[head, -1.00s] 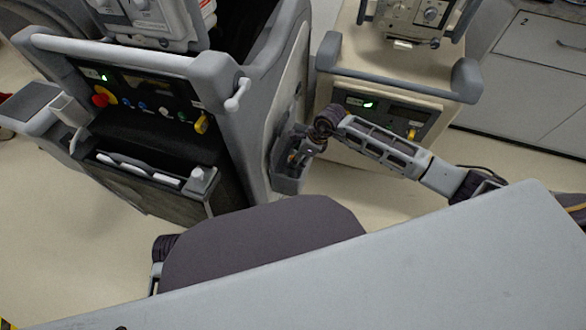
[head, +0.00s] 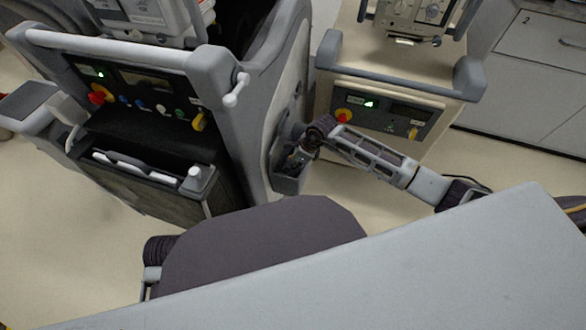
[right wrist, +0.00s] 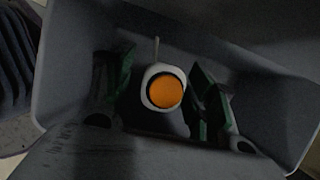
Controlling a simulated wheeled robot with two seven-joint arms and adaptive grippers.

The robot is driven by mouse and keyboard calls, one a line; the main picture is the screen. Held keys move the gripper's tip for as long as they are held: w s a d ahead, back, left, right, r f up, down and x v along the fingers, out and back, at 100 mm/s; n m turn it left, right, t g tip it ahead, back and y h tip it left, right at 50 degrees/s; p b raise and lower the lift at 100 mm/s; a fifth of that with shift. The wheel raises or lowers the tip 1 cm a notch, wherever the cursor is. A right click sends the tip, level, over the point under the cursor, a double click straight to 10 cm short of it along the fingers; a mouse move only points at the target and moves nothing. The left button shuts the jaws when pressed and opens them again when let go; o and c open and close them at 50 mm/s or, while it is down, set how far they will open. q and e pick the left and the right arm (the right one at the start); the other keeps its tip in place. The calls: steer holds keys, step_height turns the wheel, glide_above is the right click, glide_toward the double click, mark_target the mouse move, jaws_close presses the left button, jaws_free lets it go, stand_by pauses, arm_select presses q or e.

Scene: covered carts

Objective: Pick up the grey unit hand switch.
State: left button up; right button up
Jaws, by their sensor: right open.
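The hand switch (right wrist: 164,92) shows in the right wrist view as a pale grey body with a round orange button on top and a thin cord behind it. It stands in a grey holder pocket (right wrist: 278,112). In the head view this pocket (head: 290,184) is on the right side of the grey unit (head: 262,90). My right gripper (head: 291,162) reaches into the pocket, open. Its green-padded fingers are on either side of the switch, with visible gaps. In the head view the gripper and arm hide the switch. My left gripper is out of view.
A beige unit (head: 400,75) stands close on the right, with my right forearm passing in front of it. The pocket walls closely surround the right gripper. Drawers (head: 535,75) stand at the far right. Open floor lies below the beige unit.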

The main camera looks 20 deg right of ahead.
stand_by(0.5)
steer(key=c, duration=1.2)
